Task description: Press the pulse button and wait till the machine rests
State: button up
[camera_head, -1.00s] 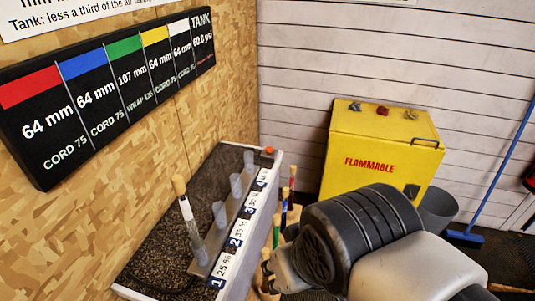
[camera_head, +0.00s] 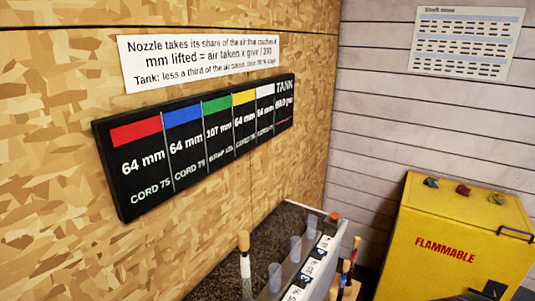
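The machine (camera_head: 275,232) is a bench unit with a dark speckled top at the bottom middle, cut off by the lower edge. A small orange-red button (camera_head: 334,216) sits at its far end, with nothing touching it. Several clear grey tubes (camera_head: 295,248) stand in a row along a numbered percent strip (camera_head: 310,262). A club shaft with a cork-coloured top (camera_head: 244,242) stands upright at the near tube. The black display board (camera_head: 200,145) reads 64, 64, 107, 64 and 64 mm under red, blue, green, yellow and white; its tank figure is blurred. My gripper is not identifiable here.
Coloured sticks (camera_head: 350,262) stand beside the machine. A nozzle-rule sign (camera_head: 200,58) hangs above the board, and a shaft chart (camera_head: 466,42) hangs on the white plank wall.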

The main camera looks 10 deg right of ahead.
grip_shut()
dwell(1.2)
